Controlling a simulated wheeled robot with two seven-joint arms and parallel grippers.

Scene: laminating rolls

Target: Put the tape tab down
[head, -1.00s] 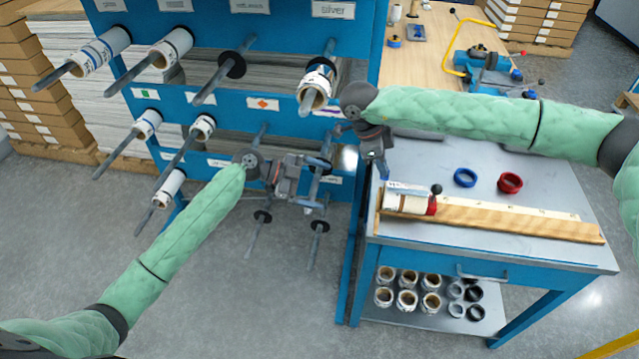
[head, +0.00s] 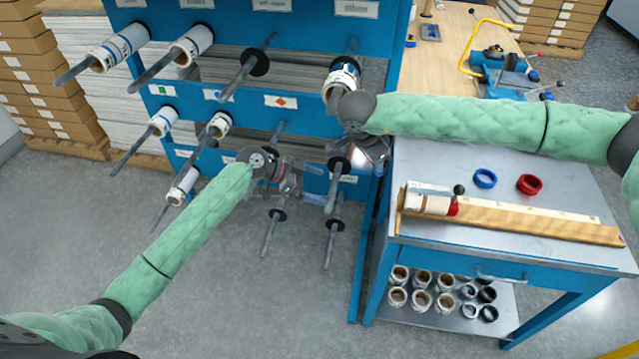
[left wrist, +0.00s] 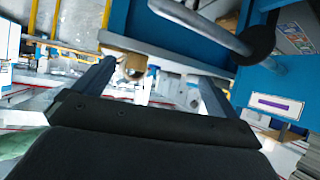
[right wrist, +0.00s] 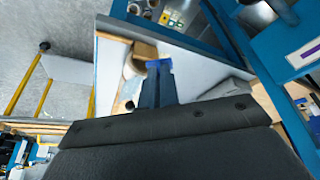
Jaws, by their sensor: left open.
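The tape tab (right wrist: 158,63) is a small blue piece at the tips of my right gripper (right wrist: 160,85) in the right wrist view. The two fingers are close together on it. In the head view my right gripper (head: 380,160) is beside the rack, left of the bench; the tab cannot be made out there. A white roll (head: 428,204) with a red end lies at the left of the wooden board on the bench. My left gripper (head: 318,194) is by the lower rack pegs. In the left wrist view its fingers (left wrist: 150,88) are apart with nothing between them.
A blue rack (head: 240,110) carries rolls on pegs, with some pegs bare. On the metal bench (head: 450,165) are a blue ring (head: 485,178), a red ring (head: 529,184) and a wooden board (head: 530,228). Several tube cores stand on the bench's lower shelf (head: 445,318).

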